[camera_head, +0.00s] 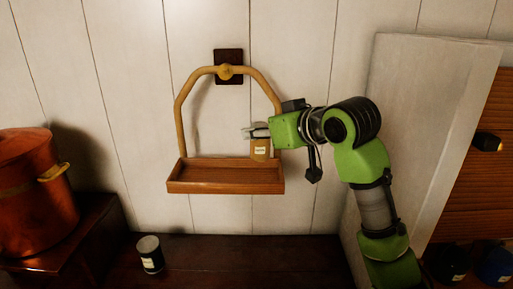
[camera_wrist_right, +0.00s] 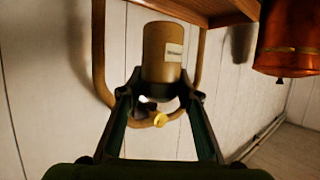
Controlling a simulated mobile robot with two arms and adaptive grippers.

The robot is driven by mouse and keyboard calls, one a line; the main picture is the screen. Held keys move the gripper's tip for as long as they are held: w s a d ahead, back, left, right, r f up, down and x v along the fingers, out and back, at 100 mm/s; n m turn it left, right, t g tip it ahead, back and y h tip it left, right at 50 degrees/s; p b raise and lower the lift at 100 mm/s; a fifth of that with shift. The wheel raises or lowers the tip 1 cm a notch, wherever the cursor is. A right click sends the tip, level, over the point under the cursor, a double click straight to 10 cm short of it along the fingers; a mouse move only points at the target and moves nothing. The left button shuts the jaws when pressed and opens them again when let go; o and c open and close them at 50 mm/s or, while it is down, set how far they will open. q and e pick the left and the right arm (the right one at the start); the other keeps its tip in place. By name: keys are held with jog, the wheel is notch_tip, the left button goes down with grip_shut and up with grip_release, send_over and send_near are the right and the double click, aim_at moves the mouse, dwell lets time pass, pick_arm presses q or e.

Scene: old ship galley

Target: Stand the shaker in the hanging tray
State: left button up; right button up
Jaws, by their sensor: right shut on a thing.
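The shaker (camera_head: 260,149) is a tan cylinder with a white label. It is upright over the right end of the hanging tray (camera_head: 226,187), its lower end at the tray; I cannot tell whether it touches the floor. The tray is a shallow wooden box under a bent hoop. My right gripper (camera_head: 257,133) comes in from the right and is shut on the upper part of the shaker. In the right wrist view, which is upside down, the shaker (camera_wrist_right: 163,52) sits between the fingertips (camera_wrist_right: 160,88), with the tray (camera_wrist_right: 215,10) beyond. My left gripper is out of view.
The hoop (camera_head: 180,120) hangs from a knob (camera_head: 226,72) on the plank wall. A copper pot (camera_head: 35,195) is at left, a pale cabinet side (camera_head: 415,130) at right. The tray's left part is empty.

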jog(key=w+f+p, duration=0.1)
jog(key=f, duration=0.1)
jog(key=w+f+p, duration=0.2)
jog(key=f, duration=0.1)
jog(key=w+f+p, duration=0.1)
jog(key=f, duration=0.2)
jog(key=shift+w+a, duration=0.15)
jog(key=shift+w, duration=0.25)
jog(key=shift+f, duration=0.3)
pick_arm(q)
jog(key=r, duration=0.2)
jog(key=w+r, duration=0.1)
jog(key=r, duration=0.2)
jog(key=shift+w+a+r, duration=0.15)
pick_arm(e)
jog(key=shift+f, duration=0.1)
